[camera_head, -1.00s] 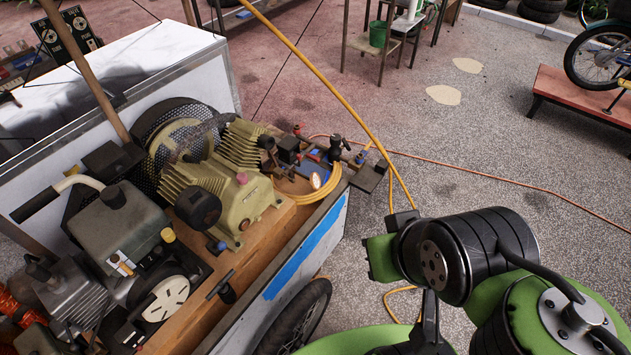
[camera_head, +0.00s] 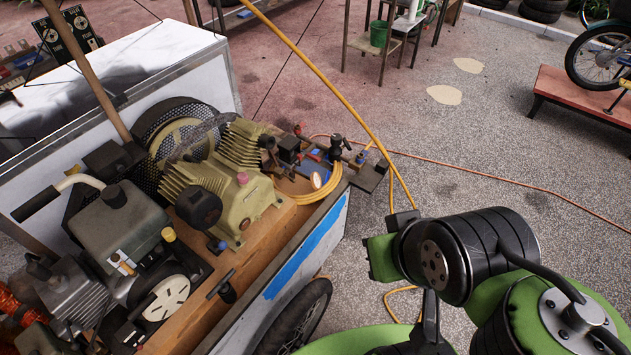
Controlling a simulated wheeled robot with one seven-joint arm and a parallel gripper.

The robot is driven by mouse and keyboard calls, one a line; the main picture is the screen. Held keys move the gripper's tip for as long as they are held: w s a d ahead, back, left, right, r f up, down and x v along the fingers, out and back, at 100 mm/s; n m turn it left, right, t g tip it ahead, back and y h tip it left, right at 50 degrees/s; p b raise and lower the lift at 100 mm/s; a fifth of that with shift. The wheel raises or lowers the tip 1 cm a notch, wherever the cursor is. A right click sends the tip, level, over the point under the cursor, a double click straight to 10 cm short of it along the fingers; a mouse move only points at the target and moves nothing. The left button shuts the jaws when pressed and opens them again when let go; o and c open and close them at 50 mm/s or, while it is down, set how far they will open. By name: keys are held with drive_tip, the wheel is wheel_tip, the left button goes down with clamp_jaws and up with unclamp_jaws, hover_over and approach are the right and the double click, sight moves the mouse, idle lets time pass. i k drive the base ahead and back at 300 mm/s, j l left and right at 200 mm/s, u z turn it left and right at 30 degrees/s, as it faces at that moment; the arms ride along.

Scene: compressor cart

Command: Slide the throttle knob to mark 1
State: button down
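The compressor cart fills the left side, with a small engine (camera_head: 118,228) on its wooden deck. On the engine's front is a small control plate (camera_head: 122,262) with white and orange parts. The throttle knob is probably there, but it is too small to pick out for sure, and I cannot read its marks or its setting. My green and black arm stands at the lower right, to the right of the cart and apart from the engine. My gripper's fingers do not show.
A ribbed tan compressor pump (camera_head: 230,185) sits beside the engine. A wooden pole (camera_head: 85,70) rises at the cart's back left. A yellow hose (camera_head: 335,85) crosses the middle. The paved floor (camera_head: 490,150) beyond my arm is mostly clear, with an orange cord on it.

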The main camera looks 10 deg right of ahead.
sight(160, 250)
drive_tip(key=u, duration=1.85)
